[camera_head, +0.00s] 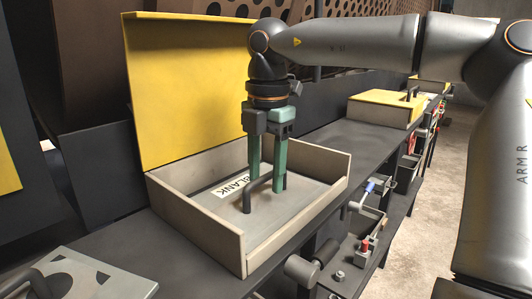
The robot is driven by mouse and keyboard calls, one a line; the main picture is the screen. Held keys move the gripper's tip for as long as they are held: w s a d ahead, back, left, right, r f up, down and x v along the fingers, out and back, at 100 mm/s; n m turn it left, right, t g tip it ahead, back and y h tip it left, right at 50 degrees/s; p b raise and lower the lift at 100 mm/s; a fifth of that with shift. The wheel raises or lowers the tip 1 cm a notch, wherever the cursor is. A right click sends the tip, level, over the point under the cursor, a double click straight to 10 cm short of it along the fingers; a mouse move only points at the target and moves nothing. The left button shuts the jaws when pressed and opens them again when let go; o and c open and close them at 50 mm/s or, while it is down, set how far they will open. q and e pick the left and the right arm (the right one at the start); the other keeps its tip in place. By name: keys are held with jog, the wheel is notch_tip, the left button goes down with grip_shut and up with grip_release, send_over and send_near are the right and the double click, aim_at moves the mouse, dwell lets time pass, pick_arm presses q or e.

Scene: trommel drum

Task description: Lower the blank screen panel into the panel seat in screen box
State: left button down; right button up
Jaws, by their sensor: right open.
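The screen box (228,243) is a grey open tray with its yellow lid (190,85) standing raised behind it. The blank screen panel (300,198), a grey plate with a white "BLANK" label, lies inside the box and looks flat. Its dark handle (258,188) stands up from its middle. My right gripper (264,188) points straight down over the panel, with its green fingers open on either side of the handle. The panel seat is hidden under the panel, so I cannot tell how closely the panel fits it. My left gripper is not in view.
A grey plate with dark cutouts and a handle (75,280) lies at the bottom left. A closed yellow-lidded box (385,108) stands further along the dark bench. Clamps and small fittings line the bench's right side. The perforated drum is behind.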

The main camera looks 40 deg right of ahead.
notch_tip(320, 180, up, 12)
jog(key=p, duration=0.1)
jog(key=shift+s+r+p, duration=0.2)
jog(key=shift+s+p, duration=0.05)
jog(key=shift+p, duration=0.15)
